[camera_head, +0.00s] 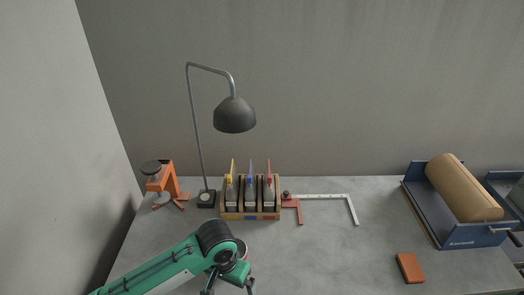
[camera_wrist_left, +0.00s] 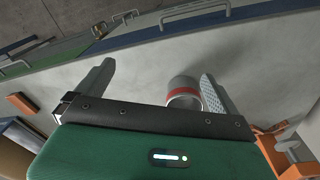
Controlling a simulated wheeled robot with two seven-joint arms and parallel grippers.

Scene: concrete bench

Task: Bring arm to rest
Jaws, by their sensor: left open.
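My left arm, green with a black wrist joint, comes in from the lower left in the head view. My left gripper (camera_head: 229,286) is at the bottom edge there, pointing down over the bench (camera_head: 330,255). In the left wrist view my left gripper (camera_wrist_left: 155,85) has its two grey fingers wide apart. A pale round container with a red band (camera_wrist_left: 184,93) shows between them, closer to the right finger; I cannot tell whether it touches. In the head view the container (camera_head: 243,248) is mostly hidden behind my wrist. My right gripper is not in view.
A wooden rack (camera_head: 250,216) with several bottles stands behind my wrist, near a black lamp (camera_head: 235,115) and an orange clamp (camera_head: 161,179). A red-and-silver square (camera_head: 325,197) lies beside the rack. An orange block (camera_head: 410,268) and blue tray (camera_head: 430,215) with a brown roll are right.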

